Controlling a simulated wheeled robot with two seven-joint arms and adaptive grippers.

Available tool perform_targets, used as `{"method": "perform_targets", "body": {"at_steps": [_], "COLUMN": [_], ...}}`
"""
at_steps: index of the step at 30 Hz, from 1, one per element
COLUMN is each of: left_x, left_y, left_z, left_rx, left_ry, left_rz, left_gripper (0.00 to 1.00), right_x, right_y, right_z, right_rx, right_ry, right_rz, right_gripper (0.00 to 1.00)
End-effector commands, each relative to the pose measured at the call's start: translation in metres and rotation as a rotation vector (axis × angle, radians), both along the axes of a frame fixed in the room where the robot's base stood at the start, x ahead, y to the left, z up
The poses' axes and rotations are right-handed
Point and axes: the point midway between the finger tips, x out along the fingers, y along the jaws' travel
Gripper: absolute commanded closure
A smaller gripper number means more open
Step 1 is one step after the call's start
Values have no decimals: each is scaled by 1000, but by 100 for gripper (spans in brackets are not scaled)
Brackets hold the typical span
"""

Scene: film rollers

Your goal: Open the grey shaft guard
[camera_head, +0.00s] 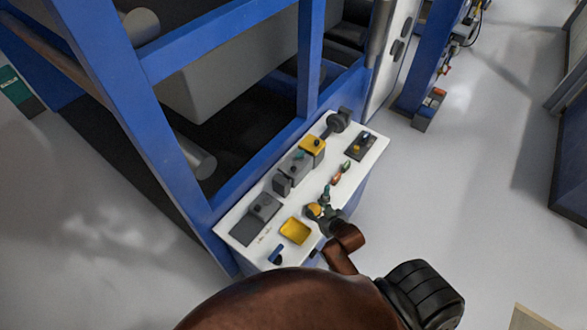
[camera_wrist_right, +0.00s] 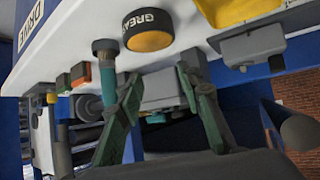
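Two grey housings stand on the white bench, and I cannot tell for sure which is the shaft guard. One is a grey box with a teal knob (camera_head: 295,166) at the back edge. The other is a grey block with a dark knob (camera_head: 264,206) on a dark plate at the left end. My right gripper (camera_head: 322,212) is over the front part of the bench. In the wrist view its green fingers (camera_wrist_right: 160,105) are apart with nothing held. A grey box (camera_wrist_right: 172,88) shows beyond them. My left gripper is not in view.
A grease tin (camera_wrist_right: 150,32) and a teal-topped stick (camera_wrist_right: 106,72) are close to the right gripper. A yellow tray (camera_head: 295,231) lies left of it. Coloured buttons (camera_head: 337,179) and a yellow box (camera_head: 313,146) are behind. A blue machine frame (camera_head: 150,140) borders the bench.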

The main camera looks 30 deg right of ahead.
Motion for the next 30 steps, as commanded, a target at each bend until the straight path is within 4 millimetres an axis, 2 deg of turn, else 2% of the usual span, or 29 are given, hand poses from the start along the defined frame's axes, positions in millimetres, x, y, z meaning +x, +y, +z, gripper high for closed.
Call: {"method": "perform_targets", "body": {"at_steps": [3, 6, 9, 15, 20, 30], "left_x": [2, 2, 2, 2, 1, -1], "left_y": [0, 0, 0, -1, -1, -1], "left_z": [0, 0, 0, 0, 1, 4], "left_rx": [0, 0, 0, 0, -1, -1], "left_ry": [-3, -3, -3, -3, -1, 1], "left_rz": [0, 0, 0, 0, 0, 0], "left_gripper": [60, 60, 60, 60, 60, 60], "right_x": [39, 67, 85, 99, 109, 160], "right_y": [-4, -5, -6, -5, -4, -4], "right_z": [5, 15, 26, 42, 47, 47], "right_rx": [6, 17, 27, 42, 46, 46], "right_ry": [-162, -315, -444, -596, -628, -628], "right_rz": [11, 26, 42, 65, 72, 71], "right_gripper": [66, 66, 66, 66, 66, 66]}}
